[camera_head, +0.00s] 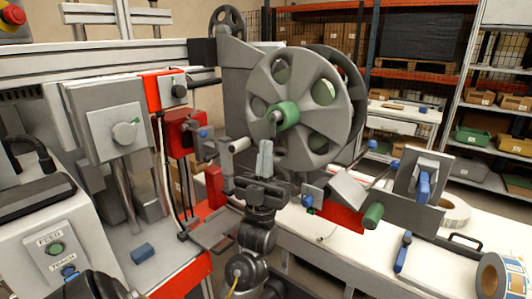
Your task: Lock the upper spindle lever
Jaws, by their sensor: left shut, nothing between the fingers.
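A large grey reel (303,70) with round holes stands upright on the machine. At its hub is a green spindle lever (285,116) with a short grey end piece pointing left. My left gripper (265,158) points upward, just below and left of the green lever. Its fingers are together, with nothing between them, and it appears apart from the lever. Whether the lever is locked cannot be told. My right gripper is out of view.
A red-and-grey machine panel with a grey knob (125,132) stands at left. At right, a lower green roller (373,214) and a plate with a blue handle (424,186) stick out. A white table (335,240) lies beyond, holding rolls. Shelves stand behind.

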